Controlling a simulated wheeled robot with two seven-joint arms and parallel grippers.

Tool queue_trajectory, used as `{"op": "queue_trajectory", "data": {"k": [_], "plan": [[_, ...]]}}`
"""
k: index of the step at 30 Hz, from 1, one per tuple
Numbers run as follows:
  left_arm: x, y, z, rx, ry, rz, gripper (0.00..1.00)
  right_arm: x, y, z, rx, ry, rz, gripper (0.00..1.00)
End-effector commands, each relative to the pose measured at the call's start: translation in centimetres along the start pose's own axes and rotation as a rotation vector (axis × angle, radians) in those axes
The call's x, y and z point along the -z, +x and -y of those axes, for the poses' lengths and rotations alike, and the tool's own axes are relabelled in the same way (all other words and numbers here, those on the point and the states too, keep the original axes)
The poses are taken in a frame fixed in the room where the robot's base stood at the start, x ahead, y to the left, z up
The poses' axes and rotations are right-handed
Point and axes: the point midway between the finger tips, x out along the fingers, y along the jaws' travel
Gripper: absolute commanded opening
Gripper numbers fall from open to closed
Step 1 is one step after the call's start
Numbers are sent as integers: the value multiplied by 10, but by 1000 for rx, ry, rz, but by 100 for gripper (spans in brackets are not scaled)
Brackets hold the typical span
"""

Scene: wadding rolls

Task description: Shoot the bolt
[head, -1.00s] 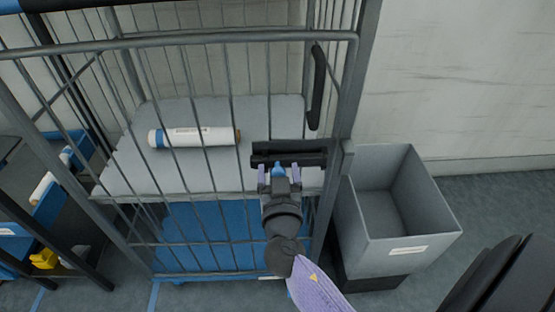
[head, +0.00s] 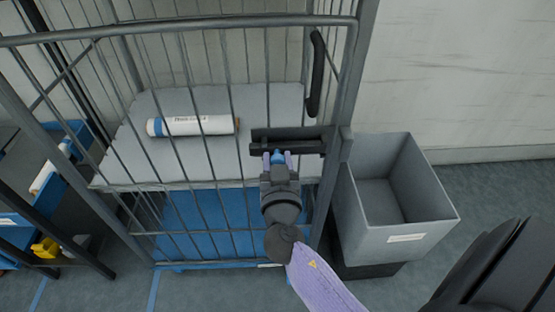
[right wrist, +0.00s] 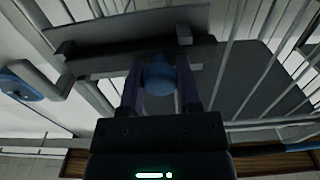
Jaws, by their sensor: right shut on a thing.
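A wire roll cage (head: 185,27) has a dark bolt housing (head: 290,134) on its front gate, beside the right-hand post. A blue knob (head: 277,157) projects from the bolt; it also shows in the right wrist view (right wrist: 160,75). My right gripper (head: 277,160) is shut on this knob, one finger on each side. A grey bracket (head: 346,145) sits on the post at the right end of the housing. Whether the bolt bar enters it I cannot tell. My left gripper is not in view.
A white roll with a blue end (head: 195,125) lies on the cage's grey shelf (head: 150,165). An open grey bin (head: 405,240) stands right of the cage. A rack with blue trays (head: 35,220) stands at the left. A black handle (head: 316,75) hangs above the bolt.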

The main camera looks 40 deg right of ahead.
Motion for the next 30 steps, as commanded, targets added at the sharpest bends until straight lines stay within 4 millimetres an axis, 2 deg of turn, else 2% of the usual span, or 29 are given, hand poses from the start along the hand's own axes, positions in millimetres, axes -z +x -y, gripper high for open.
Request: {"op": "queue_trajectory", "data": {"k": [17, 26, 30], "plan": [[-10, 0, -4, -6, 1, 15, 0, 0, 0, 0, 0, 0, 0, 0], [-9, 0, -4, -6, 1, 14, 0, 0, 0, 0, 0, 0, 0, 0], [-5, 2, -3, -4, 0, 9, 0, -2, 0, -18, -4, -3, 3, 0]]}}
